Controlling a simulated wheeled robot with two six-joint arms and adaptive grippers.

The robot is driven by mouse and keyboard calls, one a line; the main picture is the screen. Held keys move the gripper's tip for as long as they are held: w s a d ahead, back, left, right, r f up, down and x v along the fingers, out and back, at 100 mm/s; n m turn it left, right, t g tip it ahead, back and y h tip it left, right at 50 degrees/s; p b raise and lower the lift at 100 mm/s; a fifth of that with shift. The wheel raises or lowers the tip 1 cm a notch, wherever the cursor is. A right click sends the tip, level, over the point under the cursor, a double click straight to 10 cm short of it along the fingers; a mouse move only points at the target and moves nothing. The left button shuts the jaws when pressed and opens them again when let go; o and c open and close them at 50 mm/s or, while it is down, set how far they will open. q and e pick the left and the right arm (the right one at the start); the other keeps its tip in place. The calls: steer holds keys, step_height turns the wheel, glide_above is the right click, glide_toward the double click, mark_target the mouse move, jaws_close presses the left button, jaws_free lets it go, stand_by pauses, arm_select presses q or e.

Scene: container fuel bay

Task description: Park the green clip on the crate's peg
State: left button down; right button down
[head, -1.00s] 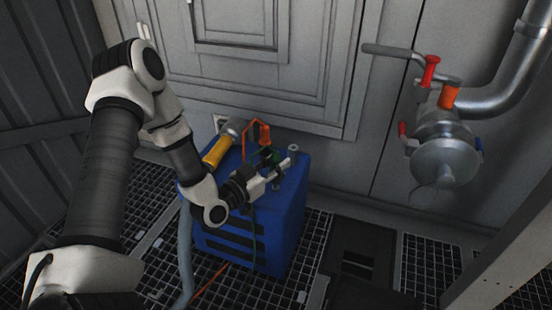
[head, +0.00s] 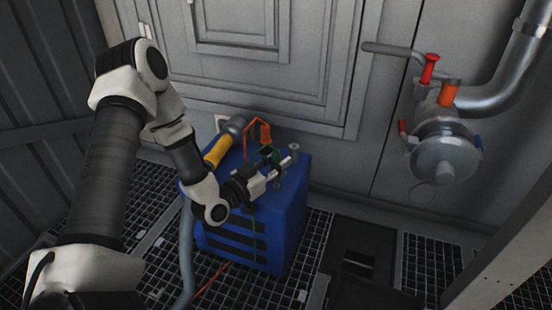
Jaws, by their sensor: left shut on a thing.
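The blue crate (head: 278,232) stands on the grated floor against the wall. My left gripper (head: 274,169) is over the crate's top, shut on the green clip (head: 268,153), which is partly hidden by the fingers. A grey peg (head: 294,151) stands on the crate's top at the right, close beyond the fingertips. I cannot tell whether the clip touches a peg. A thin green cable (head: 252,225) hangs from the gripper down the crate's front. My right gripper is not in view.
An orange clip (head: 265,133) with an orange cable stands at the back of the crate's top. A yellow-handled tool (head: 217,151) lies at its left edge. A grey hose (head: 186,250) runs down the left side. A metal valve (head: 445,150) juts from the wall at right.

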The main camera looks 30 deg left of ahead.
arm_select(q)
steer(key=f, duration=0.3)
steer(key=shift+s+a+y, duration=0.2)
steer(key=shift+a+y, duration=0.05)
steer(key=shift+y, duration=0.05)
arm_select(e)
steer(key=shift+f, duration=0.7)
arm_select(q)
steer(key=shift+f+b, duration=0.2)
steer(key=shift+b, duration=0.1)
steer(key=c, duration=1.2)
jaws_free()
steer(key=shift+w+a+f+g, duration=0.15)
steer(key=shift+w+f, duration=0.1)
steer(key=shift+f, duration=0.3)
steer(key=shift+w+f+g, duration=0.15)
steer(key=shift+w+f, duration=0.05)
steer(key=shift+f, duration=0.3)
steer(key=o, duration=0.4)
steer(key=shift+w+r, duration=0.15)
steer(key=shift+r, duration=0.05)
steer(key=shift+c, duration=0.2)
steer(key=shift+w+d, duration=0.25)
steer(key=shift+d, duration=0.05)
steer(key=shift+r, duration=0.1)
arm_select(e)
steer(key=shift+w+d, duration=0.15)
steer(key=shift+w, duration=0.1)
